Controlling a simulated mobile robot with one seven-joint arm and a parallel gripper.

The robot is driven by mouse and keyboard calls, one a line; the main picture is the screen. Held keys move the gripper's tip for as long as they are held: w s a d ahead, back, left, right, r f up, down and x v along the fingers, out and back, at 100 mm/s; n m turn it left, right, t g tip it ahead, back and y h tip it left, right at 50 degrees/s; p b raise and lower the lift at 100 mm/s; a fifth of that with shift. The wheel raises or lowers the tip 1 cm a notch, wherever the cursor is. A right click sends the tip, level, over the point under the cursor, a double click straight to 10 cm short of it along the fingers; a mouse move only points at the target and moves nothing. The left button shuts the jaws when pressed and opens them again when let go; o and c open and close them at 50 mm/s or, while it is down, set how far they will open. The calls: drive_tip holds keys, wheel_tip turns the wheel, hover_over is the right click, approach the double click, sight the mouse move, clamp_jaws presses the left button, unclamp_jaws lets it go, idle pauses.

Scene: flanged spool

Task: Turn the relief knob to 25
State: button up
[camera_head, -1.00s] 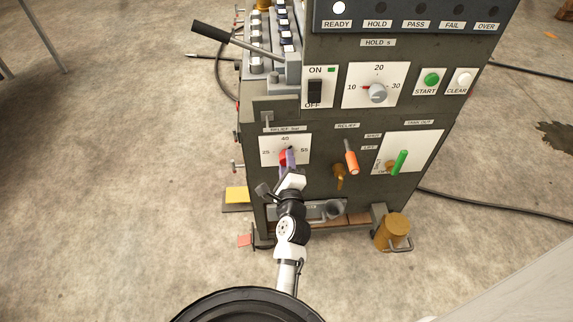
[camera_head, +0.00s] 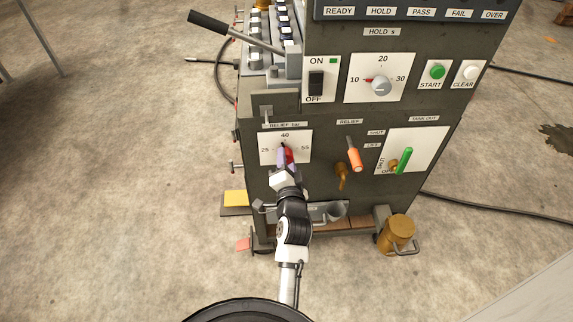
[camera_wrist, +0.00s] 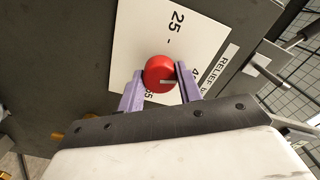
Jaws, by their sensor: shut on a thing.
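The red relief knob (camera_wrist: 158,74) sits on a white dial plate (camera_wrist: 130,45). In the wrist view, its pale pointer mark faces right, roughly toward the 40, which a finger partly hides. The 25 is at the top of that view and the 55 is at the knob's lower left. My gripper (camera_wrist: 159,86) has its two purple fingers on opposite sides of the knob and is shut on it. In the head view, my gripper (camera_head: 285,157) covers much of the knob; the plate (camera_head: 267,154) reads 25, 40, 55 from left to right.
An orange-handled lever (camera_head: 354,158) and a green lever (camera_head: 403,160) are right of the dial. The hold dial (camera_head: 381,86) and ON/OFF switch (camera_head: 316,84) are above. A brass canister (camera_head: 397,233) stands at the lower right. The floor at left is open.

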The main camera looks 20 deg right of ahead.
drive_tip(key=shift+n+b, duration=3.1)
drive_tip(key=shift+n, duration=4.3)
drive_tip(key=o, duration=1)
drive_tip(key=shift+s, duration=0.15)
